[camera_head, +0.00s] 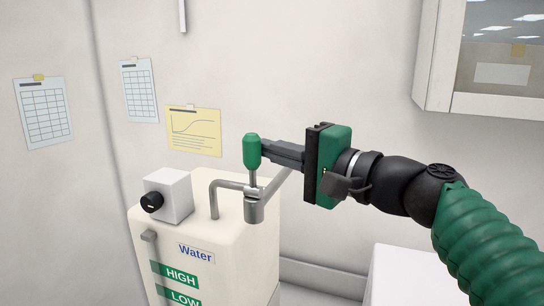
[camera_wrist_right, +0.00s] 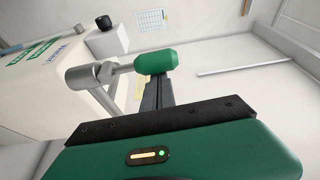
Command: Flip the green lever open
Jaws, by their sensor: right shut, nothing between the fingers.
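The green lever (camera_head: 252,151) stands upright on a metal faucet (camera_head: 254,207) on top of the cream water unit (camera_head: 213,249) in the head view. The lever's green knob (camera_wrist_right: 155,62) also shows in the right wrist view. My right gripper (camera_head: 268,151) comes in from the right, and its shut fingers point at the knob. The fingertips (camera_wrist_right: 156,88) are right beside the knob, with nothing between them. Whether they touch it I cannot tell. My left gripper is not in view.
A white box with a black dial (camera_head: 152,201) sits on the unit's left. A wall cabinet (camera_head: 450,70) hangs at the upper right. A white surface (camera_head: 395,275) lies at the lower right. Paper sheets hang on the wall behind, and the space above the lever is clear.

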